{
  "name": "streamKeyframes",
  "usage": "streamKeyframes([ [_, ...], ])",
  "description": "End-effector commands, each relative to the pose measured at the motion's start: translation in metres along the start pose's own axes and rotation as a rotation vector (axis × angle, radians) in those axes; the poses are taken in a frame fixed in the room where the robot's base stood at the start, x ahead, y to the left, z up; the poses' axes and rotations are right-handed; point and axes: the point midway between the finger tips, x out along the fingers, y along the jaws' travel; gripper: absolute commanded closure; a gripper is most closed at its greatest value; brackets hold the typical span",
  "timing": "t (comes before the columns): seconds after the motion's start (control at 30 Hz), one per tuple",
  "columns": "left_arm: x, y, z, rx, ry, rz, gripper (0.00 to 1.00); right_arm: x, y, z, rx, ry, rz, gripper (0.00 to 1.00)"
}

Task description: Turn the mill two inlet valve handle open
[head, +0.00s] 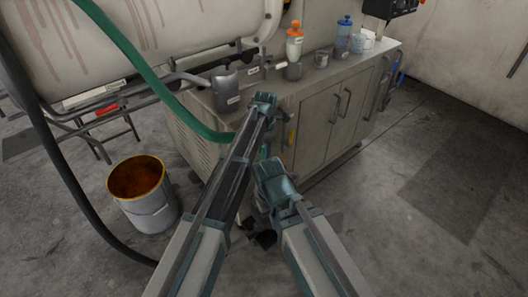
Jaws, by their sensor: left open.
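I cannot single out the mill two inlet valve handle. A small red part (107,107) sits on the frame under the large pale mill drum (95,45) at the upper left. A small yellow part (291,135) shows at the near corner of the grey cabinet; I cannot tell what it is. My left gripper (265,101) is open, in front of the cabinet's near end, with no object visible in it. My right arm's end (272,172) is lower and nearer; its fingertips are hidden or too unclear to read.
The cabinet (318,122) carries a grey can (226,88), an orange-capped bottle (295,45) and a blue-capped bottle (344,35). A bucket of orange-brown paint (145,205) stands at left. A green hose (140,65) crosses before the drum. The floor at right is clear.

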Motion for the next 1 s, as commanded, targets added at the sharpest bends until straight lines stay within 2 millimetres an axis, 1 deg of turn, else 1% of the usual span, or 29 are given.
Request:
streamKeyframes([
  [0.17,-0.014,0.000,0.000,0.000,0.000,0.000,0.49,-0.014,0.001,0.001,0.000,0.000,0.000,1.00],
  [0.27,-0.025,0.000,0.000,0.000,0.000,0.000,0.49,-0.025,0.002,0.002,0.000,0.000,0.000,1.00],
  [0.8,-0.108,0.000,0.000,0.001,0.000,0.000,0.49,-0.108,0.010,0.006,0.000,0.000,0.000,1.00],
  [0.9,-0.123,0.000,0.000,0.001,0.000,0.000,0.49,-0.122,0.012,0.007,0.000,0.000,0.000,1.00],
  [1.0,-0.132,0.000,0.000,0.001,0.000,0.000,0.49,-0.132,0.013,0.008,0.001,0.000,0.000,1.00],
])
